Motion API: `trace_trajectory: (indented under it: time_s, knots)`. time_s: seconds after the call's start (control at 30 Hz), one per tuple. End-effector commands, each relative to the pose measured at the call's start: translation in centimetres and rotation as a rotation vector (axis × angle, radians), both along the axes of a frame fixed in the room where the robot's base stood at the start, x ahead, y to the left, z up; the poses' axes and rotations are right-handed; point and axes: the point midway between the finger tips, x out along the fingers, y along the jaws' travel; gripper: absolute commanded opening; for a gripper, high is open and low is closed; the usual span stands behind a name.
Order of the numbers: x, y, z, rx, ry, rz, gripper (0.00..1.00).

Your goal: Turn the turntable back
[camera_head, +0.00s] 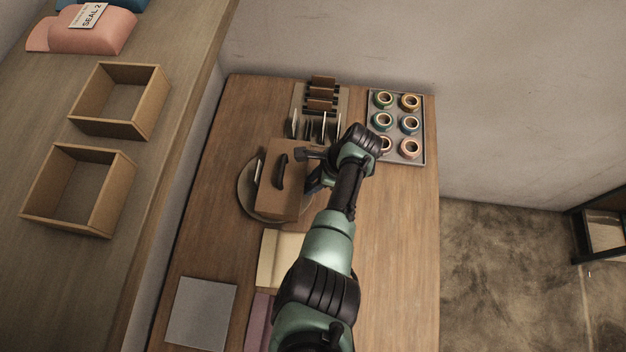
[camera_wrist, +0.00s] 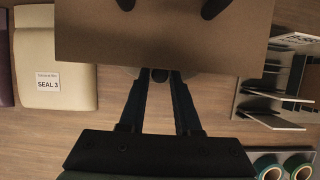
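The turntable is a round grey disc (camera_head: 246,190) on the wooden table, and a brown box (camera_head: 290,200) with a dark handle on top sits on it and hides most of it. The box (camera_wrist: 160,35) fills the top middle of the wrist view, with dark parts on its upper face. My gripper (camera_head: 311,168) is at the box's right side. In the wrist view my gripper (camera_wrist: 162,75) has its two fingers apart, with the tips by the box's near edge. A small dark round part (camera_wrist: 160,75) shows between the tips; whether they touch it cannot be told.
A grey tray (camera_head: 397,155) with several tape rolls is at the back right. A rack (camera_head: 322,98) with upright plates stands behind the box. A cream pad (camera_head: 268,258) and grey square (camera_head: 200,312) lie nearer. Two open wooden boxes (camera_head: 60,222) are on the left shelf.

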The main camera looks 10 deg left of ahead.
Motion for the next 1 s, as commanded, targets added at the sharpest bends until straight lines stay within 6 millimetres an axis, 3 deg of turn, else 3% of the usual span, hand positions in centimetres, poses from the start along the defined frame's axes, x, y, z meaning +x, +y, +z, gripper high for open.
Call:
trace_trajectory:
  time_s: [0.03, 0.1, 0.53, 1.0]
  knots:
    - [0.0, 0.0, 0.0, 0.000, 0.000, 0.000, 0.43]
    - [0.0, 0.0, 0.0, 0.000, 0.000, 0.000, 0.56]
    - [0.0, -0.3, 0.7, -0.001, 0.000, 0.000, 0.56]
    - [0.0, -3.5, 8.0, -0.002, -0.005, -0.001, 0.56]
